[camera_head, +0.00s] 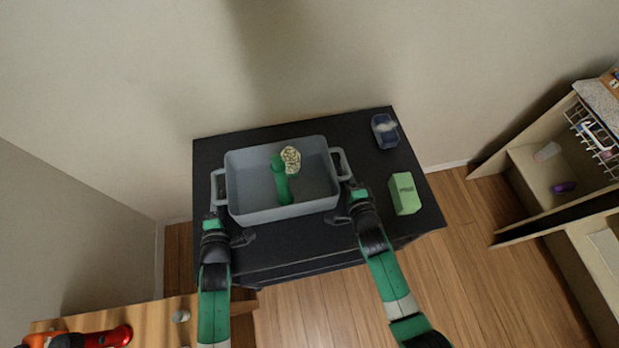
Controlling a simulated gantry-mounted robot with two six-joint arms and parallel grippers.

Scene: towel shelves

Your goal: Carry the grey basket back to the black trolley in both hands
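The grey basket (240,209) is a rectangular open tub with a loop handle at each short side. It stands on the black trolley (300,257), left of the middle of its top. Inside it are a green item (284,188) and a pale mottled item (291,159). My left gripper (228,226) is at the near end of the left handle (217,188). My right gripper (348,204) is near the right handle (342,163). Both look open, a dark finger standing out sideways on each. Whether they touch the handles is hard to tell.
A green box (404,194) and a small blue container (384,130) stand on the trolley's right side. A wooden surface (150,318) with red tools is at lower left. Pale shelves (540,185) stand at the right. A wall is behind the trolley.

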